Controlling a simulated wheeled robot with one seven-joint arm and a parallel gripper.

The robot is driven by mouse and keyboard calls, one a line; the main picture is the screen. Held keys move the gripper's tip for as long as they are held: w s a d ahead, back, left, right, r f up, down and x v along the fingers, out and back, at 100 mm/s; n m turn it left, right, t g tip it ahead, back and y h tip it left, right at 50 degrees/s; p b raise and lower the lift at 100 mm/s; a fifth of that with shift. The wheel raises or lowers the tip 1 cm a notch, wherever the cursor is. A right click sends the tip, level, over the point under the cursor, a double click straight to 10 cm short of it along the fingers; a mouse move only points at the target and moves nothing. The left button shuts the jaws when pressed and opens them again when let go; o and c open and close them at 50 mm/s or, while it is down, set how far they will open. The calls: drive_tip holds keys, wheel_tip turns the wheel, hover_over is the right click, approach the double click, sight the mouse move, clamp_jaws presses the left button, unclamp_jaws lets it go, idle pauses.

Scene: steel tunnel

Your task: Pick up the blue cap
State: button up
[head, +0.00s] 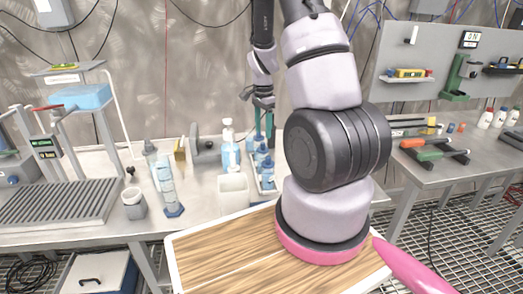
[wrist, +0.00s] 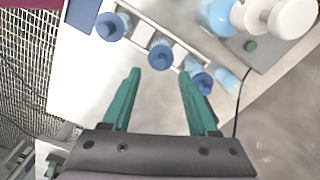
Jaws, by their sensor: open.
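Blue caps top several small bottles in a white rack (head: 277,187) on the steel bench. In the wrist view, one blue cap (wrist: 160,56) lies just beyond the gap between my fingertips, another blue cap (wrist: 108,28) is up and left, and a third blue cap (wrist: 203,82) is by the right fingertip. In the head view, blue caps show at the rack's front (head: 265,180) and middle (head: 266,162). My gripper (wrist: 159,72) is open, its two green fingers apart with nothing between them. In the head view my gripper (head: 264,130) points down above the rack's back part.
A white open container (head: 233,191) stands left of the rack, with a clear-blue bottle (head: 230,157) behind it. A graduated cylinder (head: 168,185) and a grey cup (head: 134,203) stand further left. A wooden board (head: 220,255) is in front.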

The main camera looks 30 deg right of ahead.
sight(263, 143)
drive_tip(key=shift+w+f, duration=0.1)
drive_tip(key=shift+f, duration=2.9)
clamp_jaws()
